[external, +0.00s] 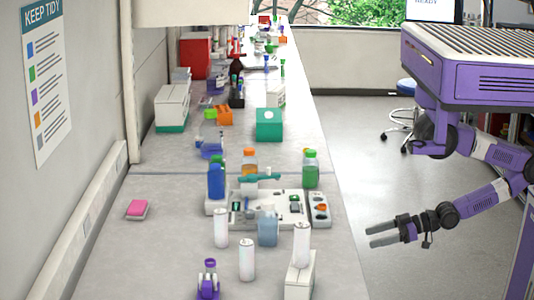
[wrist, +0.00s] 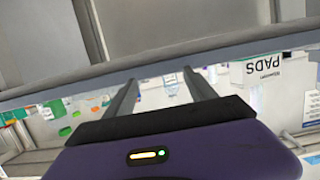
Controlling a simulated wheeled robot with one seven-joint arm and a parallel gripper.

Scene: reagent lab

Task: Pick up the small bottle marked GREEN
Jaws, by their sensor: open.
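A bottle with a green cap and green sides (external: 311,170) stands upright on the bench at the right of a white equipment tray, near the bench's right edge. Its label is too small to read, so I cannot tell if it is marked GREEN. My gripper (external: 376,236) is open and empty, out over the floor to the right of the bench, well apart from the bottle. In the wrist view my gripper's two fingers (wrist: 161,77) are spread with nothing between them, and I cannot make out that bottle there.
A blue bottle (external: 216,181) and an orange-capped bottle (external: 250,162) stand near the white tray (external: 275,209). White cylinders (external: 247,260) and a clear blue container (external: 268,229) stand in front. A teal box (external: 269,124) is behind. The wrist view shows a PADS box (wrist: 263,70).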

